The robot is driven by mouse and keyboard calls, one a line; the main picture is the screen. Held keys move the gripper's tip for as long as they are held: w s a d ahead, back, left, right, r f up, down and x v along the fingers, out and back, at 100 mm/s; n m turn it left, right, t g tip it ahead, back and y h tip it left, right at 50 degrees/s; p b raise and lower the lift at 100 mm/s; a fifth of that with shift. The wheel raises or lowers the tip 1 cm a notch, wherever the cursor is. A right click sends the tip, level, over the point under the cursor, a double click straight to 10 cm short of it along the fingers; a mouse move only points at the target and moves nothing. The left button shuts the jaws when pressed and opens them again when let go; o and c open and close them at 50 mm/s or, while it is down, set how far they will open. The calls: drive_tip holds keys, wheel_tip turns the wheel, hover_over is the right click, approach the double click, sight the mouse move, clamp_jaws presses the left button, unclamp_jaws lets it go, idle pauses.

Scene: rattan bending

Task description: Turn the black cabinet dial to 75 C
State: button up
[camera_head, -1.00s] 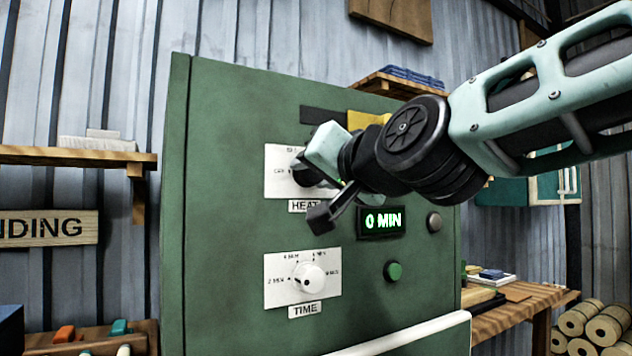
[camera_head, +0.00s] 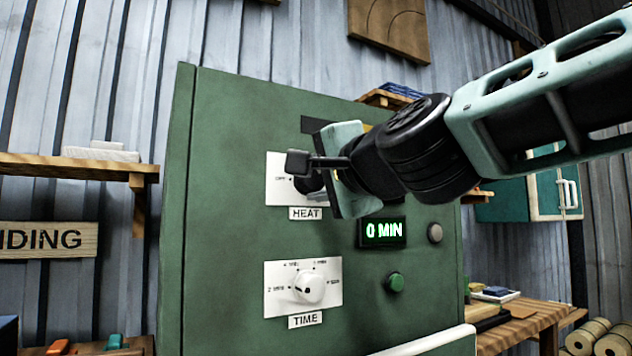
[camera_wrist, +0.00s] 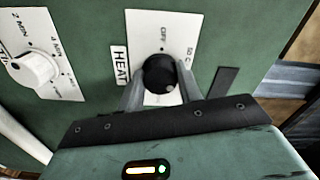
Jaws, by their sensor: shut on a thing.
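The black dial (camera_wrist: 159,73) is on a white plate (camera_wrist: 133,30) labelled HEAT, with OFF and 50 C marks readable in the wrist view. My gripper (camera_wrist: 161,92) is shut on the dial, with one finger on each side of it. The dial's pointer cannot be made out, so its setting is unclear. In the head view the dial (camera_head: 309,183) is mostly covered by my gripper and the small black block on its wrist. The other markings on the plate are hidden behind the gripper. The green cabinet (camera_head: 230,220) carries the plate.
A white TIME dial (camera_head: 309,288) sits below on its own plate. A display (camera_head: 383,231) reads 0 MIN, beside a grey knob (camera_head: 435,233) and a green button (camera_head: 395,283). A white bar (camera_head: 425,341) crosses the cabinet's lower front. A wooden shelf (camera_head: 75,168) is at left.

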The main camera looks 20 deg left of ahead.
drive_tip(key=shift+f+m, duration=0.1)
drive_tip(key=shift+m, duration=0.2)
drive_tip(key=o, duration=1)
drive_tip(key=shift+d, duration=0.1)
drive_tip(key=b+v, duration=0.6)
drive_tip(key=v, duration=1.1)
drive_tip(key=shift+s+b, duration=0.2)
drive_tip(key=shift+b, duration=0.2)
